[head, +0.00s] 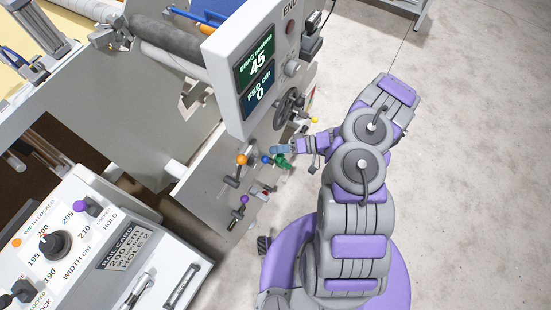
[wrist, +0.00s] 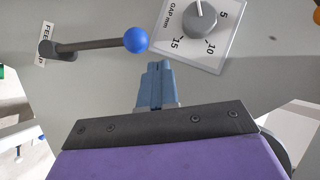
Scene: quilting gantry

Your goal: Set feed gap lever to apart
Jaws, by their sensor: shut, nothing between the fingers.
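A lever with a blue ball end (wrist: 136,40) and a dark rod lies across the grey panel in the wrist view, its pivot (wrist: 47,50) at the left. A white label beside the pivot begins "FEE"; the rest cannot be read. In the head view the blue ball (head: 266,160) shows on the machine's end panel. My gripper (wrist: 158,66) is shut and empty. In the wrist view its blue fingertips appear just below and right of the ball, with a small gap in the picture. In the head view my gripper (head: 280,149) is close to the panel, right of the ball.
A GAP mm dial (wrist: 199,19) is right of the ball. Near the lever in the head view are an orange ball lever (head: 241,159), a green part (head: 284,162), a purple ball lever (head: 244,199) and a handwheel (head: 289,107). Floor (head: 460,180) to the right is clear.

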